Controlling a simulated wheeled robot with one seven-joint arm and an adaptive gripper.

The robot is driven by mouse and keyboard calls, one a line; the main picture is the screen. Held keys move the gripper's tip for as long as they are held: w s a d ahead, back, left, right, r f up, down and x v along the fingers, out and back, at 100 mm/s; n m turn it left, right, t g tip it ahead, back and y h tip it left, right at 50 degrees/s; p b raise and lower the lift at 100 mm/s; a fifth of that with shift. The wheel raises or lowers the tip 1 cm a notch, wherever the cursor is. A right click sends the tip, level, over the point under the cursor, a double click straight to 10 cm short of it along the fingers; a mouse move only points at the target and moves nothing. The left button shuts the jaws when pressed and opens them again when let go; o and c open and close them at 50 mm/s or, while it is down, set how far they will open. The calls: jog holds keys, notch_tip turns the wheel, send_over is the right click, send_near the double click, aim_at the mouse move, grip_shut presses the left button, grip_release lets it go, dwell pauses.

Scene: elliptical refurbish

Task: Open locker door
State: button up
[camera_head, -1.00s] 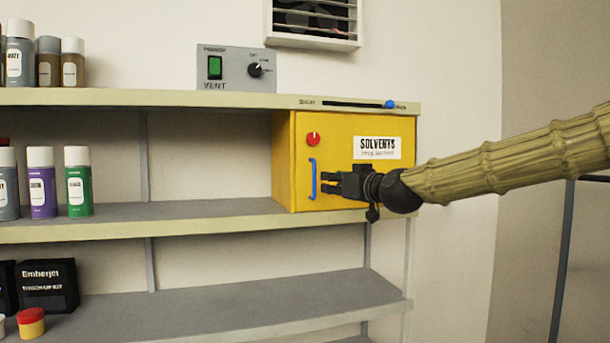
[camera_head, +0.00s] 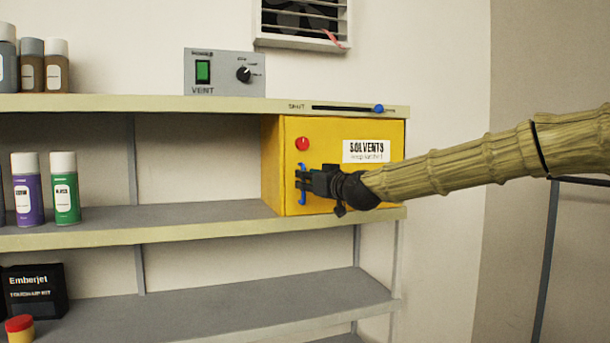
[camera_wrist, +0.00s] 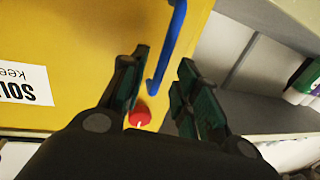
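The yellow solvents locker (camera_head: 345,197) stands at the right end of the middle shelf, its door shut. A blue vertical handle (camera_head: 302,170) is on the left of the door, below a red knob (camera_head: 302,144). My gripper (camera_head: 303,184) is at the handle, partly covering it. In the wrist view my gripper (camera_wrist: 160,75) is open, with the blue handle (camera_wrist: 168,50) between its fingers, nearer the left one. The red knob (camera_wrist: 139,115) shows between the fingers as well. Whether a finger touches the handle I cannot tell.
The vent box (camera_head: 225,72) with a green switch and black dial sits on the top shelf. A slider with a blue knob (camera_head: 379,109) is on the shelf edge above the locker. Spray cans (camera_head: 65,188) stand left; the shelf beside the locker (camera_head: 190,215) is clear.

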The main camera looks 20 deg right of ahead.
jog(key=shift+p+x, duration=0.55)
jog(key=shift+x, duration=0.95)
jog(key=shift+c, duration=0.3)
grip_shut()
jog(key=shift+d, duration=0.1)
